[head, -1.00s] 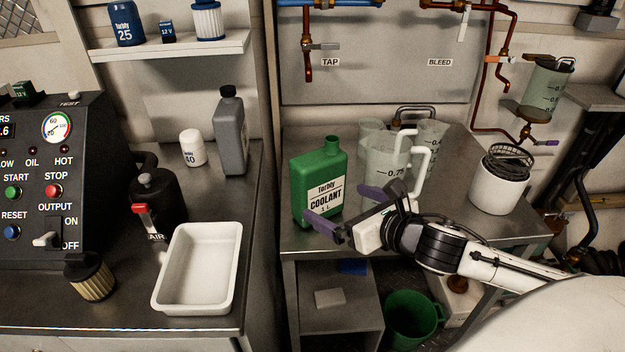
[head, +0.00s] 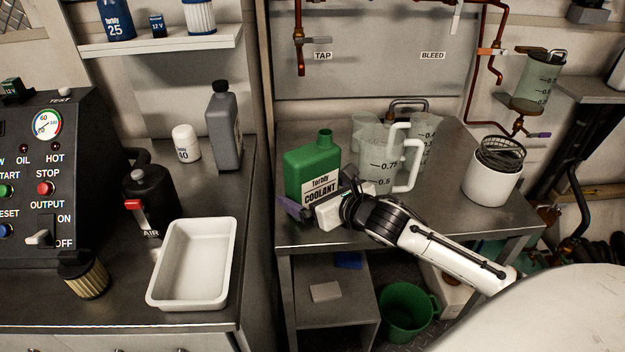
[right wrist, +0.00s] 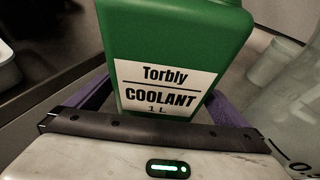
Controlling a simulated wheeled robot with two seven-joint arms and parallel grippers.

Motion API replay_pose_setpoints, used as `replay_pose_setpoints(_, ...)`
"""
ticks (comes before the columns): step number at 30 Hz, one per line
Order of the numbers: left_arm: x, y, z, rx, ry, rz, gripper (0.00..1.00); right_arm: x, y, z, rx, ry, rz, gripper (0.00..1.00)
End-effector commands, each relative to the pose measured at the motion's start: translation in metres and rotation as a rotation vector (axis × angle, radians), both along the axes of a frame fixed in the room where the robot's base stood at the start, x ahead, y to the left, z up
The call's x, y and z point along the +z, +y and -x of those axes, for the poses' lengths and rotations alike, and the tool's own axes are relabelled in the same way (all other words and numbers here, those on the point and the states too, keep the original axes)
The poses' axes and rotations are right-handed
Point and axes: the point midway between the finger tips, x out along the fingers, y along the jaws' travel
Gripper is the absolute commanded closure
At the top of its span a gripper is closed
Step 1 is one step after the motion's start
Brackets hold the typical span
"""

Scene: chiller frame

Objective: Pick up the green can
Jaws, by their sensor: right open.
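The green can (head: 304,165), labelled Torbly Coolant 1 L, stands upright on the steel bench, left of the measuring jugs. My right gripper (head: 314,194) is at the front of the can, low on its label, and hides part of its lower side. In the right wrist view the can (right wrist: 178,40) fills the upper middle, with the purple fingers of my right gripper (right wrist: 160,95) spread on either side of it. The jaws are open around its lower part; contact cannot be told. My left gripper is not in view.
A graduated jug (head: 378,165) stands close to the can's right, with more jugs behind. A white pot (head: 490,184) is at the bench's right. Across a gap on the left counter are a white tray (head: 195,265) and a grey bottle (head: 223,128). A green bucket (head: 408,313) is below.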

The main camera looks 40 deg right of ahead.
Motion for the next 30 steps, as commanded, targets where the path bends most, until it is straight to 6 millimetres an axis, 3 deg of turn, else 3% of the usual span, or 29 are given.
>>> replay_pose_setpoints(3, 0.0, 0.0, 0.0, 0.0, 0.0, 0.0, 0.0, 0.0, 0.0, 0.0, 0.0, 0.0, 0.0, 0.03)
replay_pose_setpoints(14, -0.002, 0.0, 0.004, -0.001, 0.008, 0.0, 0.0, 0.0, 0.0, 0.001, 0.0, 0.0, -0.001, 0.64)
replay_pose_setpoints(30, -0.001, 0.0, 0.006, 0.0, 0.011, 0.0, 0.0, 0.022, 0.0, -0.002, 0.003, -0.015, 0.003, 0.65)
